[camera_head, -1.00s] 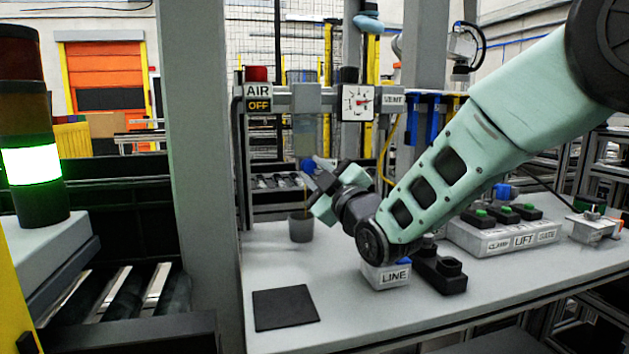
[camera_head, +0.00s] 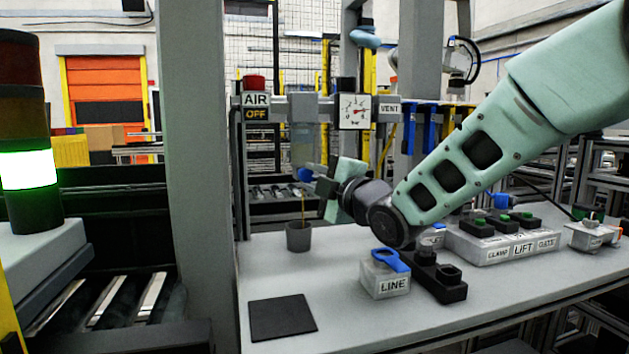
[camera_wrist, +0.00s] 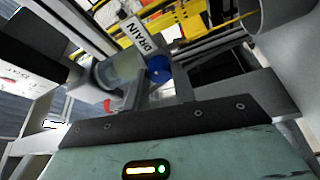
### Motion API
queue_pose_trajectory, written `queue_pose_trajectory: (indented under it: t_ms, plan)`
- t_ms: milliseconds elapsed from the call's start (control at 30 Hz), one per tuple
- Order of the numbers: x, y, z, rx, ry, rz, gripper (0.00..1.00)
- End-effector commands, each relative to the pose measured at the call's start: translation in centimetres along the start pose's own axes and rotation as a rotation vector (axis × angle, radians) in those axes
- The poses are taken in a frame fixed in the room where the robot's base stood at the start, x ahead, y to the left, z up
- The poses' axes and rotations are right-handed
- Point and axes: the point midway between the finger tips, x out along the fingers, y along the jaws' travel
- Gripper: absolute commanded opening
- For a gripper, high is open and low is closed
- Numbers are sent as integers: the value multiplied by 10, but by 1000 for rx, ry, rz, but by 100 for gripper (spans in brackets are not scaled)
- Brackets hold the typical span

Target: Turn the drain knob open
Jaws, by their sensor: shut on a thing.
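The blue drain knob (camera_head: 306,175) sits at the bottom of the clear filter bowl (camera_head: 304,140). It also shows in the wrist view (camera_wrist: 158,70), beside the bowl and under the DRAIN label (camera_wrist: 134,35). My gripper (camera_head: 319,180) is at the knob from the right, shut on it, and its fingers partly hide it. A thin amber streak (camera_head: 303,208) runs from below the knob into the grey cup (camera_head: 299,237) on the bench.
The LINE box (camera_head: 386,280) with a blue handle and a black block (camera_head: 438,278) stand below my arm. A button box (camera_head: 503,243) is farther right. A dark mat (camera_head: 283,317) lies at the front left. The gauge (camera_head: 355,111) is above my gripper.

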Motion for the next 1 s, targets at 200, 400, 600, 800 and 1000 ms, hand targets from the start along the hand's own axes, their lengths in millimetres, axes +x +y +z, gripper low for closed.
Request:
queue_pose_trajectory:
  t_ms: [200, 400, 600, 800, 1000]
  plan:
    - [0, -2, 0, -3, 0, -4, 4]
    - [0, -2, 0, -3, 0, -4, 46]
    - [0, -1, 0, -2, 0, -2, 48]
    - [-6, 0, 0, -2, 0, -1, 48]
    - [-40, 0, 1, -2, -1, 0, 48]
